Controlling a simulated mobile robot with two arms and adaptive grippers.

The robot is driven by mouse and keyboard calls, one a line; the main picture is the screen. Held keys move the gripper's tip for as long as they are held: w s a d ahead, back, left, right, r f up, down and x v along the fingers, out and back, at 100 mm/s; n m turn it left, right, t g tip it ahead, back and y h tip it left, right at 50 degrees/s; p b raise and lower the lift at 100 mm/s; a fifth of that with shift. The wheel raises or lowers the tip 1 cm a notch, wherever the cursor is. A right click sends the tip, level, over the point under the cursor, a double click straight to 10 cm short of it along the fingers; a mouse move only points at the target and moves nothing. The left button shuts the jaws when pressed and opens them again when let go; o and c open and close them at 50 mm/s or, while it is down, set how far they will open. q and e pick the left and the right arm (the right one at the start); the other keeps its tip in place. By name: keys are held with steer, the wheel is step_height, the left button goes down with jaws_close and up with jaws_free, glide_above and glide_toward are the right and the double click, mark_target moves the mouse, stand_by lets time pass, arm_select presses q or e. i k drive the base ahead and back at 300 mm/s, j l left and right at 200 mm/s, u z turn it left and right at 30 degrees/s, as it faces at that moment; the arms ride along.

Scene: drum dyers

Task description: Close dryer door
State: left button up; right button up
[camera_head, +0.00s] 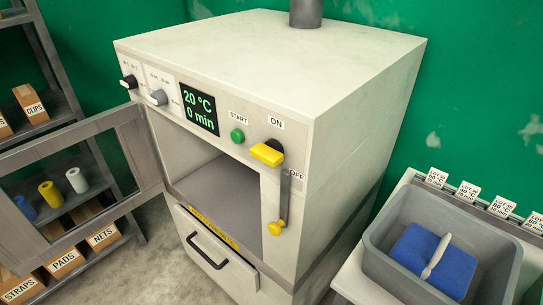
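The dryer (330,75) is a large cream-white cabinet in the middle of the head view. Its door (125,155) is a grey metal frame with a see-through middle. The door stands wide open, swung out to the left from the left edge of the opening. The dryer chamber (215,180) is exposed, and the part of it in view looks empty. A lever with a yellow knob (277,228) hangs down on the front at the right of the opening. Neither of my grippers is in view.
Shelves with labelled boxes (66,262) and coloured spools (51,194) stand behind the door at left. A grey tub (380,252) with a blue cloth (432,262) sits on a counter at right. A drawer (212,262) with a dark handle is below the chamber.

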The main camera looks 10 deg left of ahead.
mark_target(25, 249)
steer(key=k+j, duration=0.1)
steer(key=j, duration=0.25)
steer(key=k+j, duration=0.1)
steer(key=j, duration=0.25)
steer(key=k+j+z, duration=0.1)
steer(key=j, duration=0.3)
steer(key=k+j, duration=0.1)
steer(key=j, duration=0.25)
steer(key=k+j, duration=0.1)
steer(key=j, duration=0.25)
steer(key=z, duration=0.05)
